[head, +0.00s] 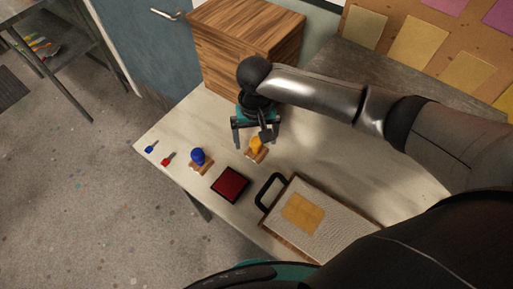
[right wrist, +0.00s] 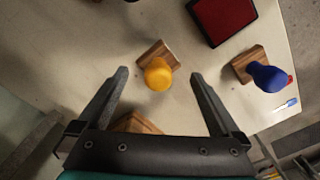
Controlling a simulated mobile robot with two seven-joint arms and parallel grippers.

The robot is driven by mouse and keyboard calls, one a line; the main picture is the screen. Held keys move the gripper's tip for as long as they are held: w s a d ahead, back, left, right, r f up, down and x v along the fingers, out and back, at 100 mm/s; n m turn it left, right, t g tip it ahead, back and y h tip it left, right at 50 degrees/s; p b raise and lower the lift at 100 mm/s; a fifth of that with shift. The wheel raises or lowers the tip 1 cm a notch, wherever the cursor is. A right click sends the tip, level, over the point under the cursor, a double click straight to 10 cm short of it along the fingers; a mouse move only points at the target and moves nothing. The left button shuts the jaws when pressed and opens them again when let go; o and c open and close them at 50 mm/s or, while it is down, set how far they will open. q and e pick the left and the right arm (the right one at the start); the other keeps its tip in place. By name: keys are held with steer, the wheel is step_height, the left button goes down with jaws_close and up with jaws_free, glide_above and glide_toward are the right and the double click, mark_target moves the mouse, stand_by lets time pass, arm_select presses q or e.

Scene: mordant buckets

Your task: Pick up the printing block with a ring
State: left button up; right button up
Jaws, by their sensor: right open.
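Two wooden printing blocks stand upright on the table. One has a yellow knob (head: 256,146) and also shows in the right wrist view (right wrist: 158,74). The other has a blue knob (head: 198,158) and lies to the right in the right wrist view (right wrist: 267,77). No ring can be made out on either; their undersides are hidden. My right gripper (head: 257,136) is open and empty, pointing down above the yellow-knobbed block. In the right wrist view the block appears between the spread fingers, apart from both. My left gripper is not in view.
A red ink pad (head: 230,184) lies in front of the blocks. Small blue (head: 151,147) and red (head: 168,159) items lie near the left table edge. A wooden cabinet (head: 240,35) stands behind.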

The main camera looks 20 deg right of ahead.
mark_target(257, 148)
step_height(257, 148, down, 5)
steer(key=shift+s+d+r+b, duration=0.1)
steer(key=shift+r+b, duration=0.05)
steer(key=shift+b, duration=0.15)
steer(key=c, duration=1.1)
steer(key=shift+r, duration=0.1)
step_height(257, 148, up, 20)
steer(key=p, duration=0.2)
steer(key=shift+p, duration=0.4)
